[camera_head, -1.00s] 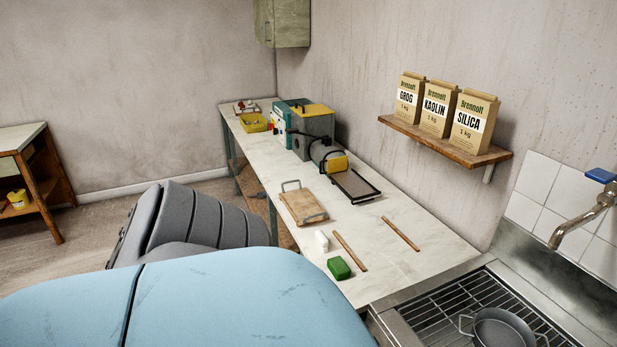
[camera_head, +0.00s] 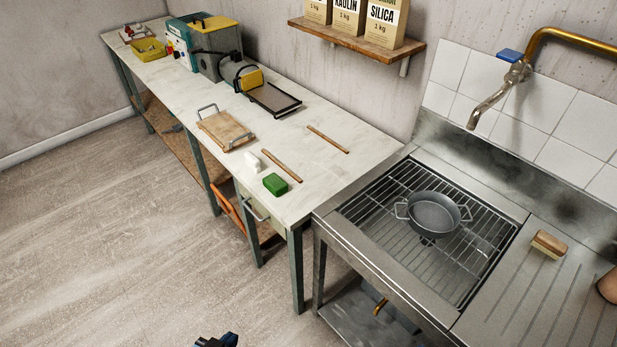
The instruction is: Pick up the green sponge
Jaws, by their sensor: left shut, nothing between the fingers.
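The green sponge (camera_head: 275,184) lies on the pale worktop (camera_head: 330,155), close to its front edge and near the end beside the sink. A small white block (camera_head: 253,162) is just behind and left of it, apart from it. My left gripper (camera_head: 218,341) shows only as a dark blue-black tip at the bottom edge, low over the floor area and well away from the sponge. It is shut and empty. My right gripper is not in view.
Two wooden sticks (camera_head: 282,165) and a board with handles (camera_head: 226,131) lie near the sponge. The steel sink unit (camera_head: 330,222) with a pan (camera_head: 434,214) on its rack adjoins on the right. The floor (camera_head: 110,240) in front is clear.

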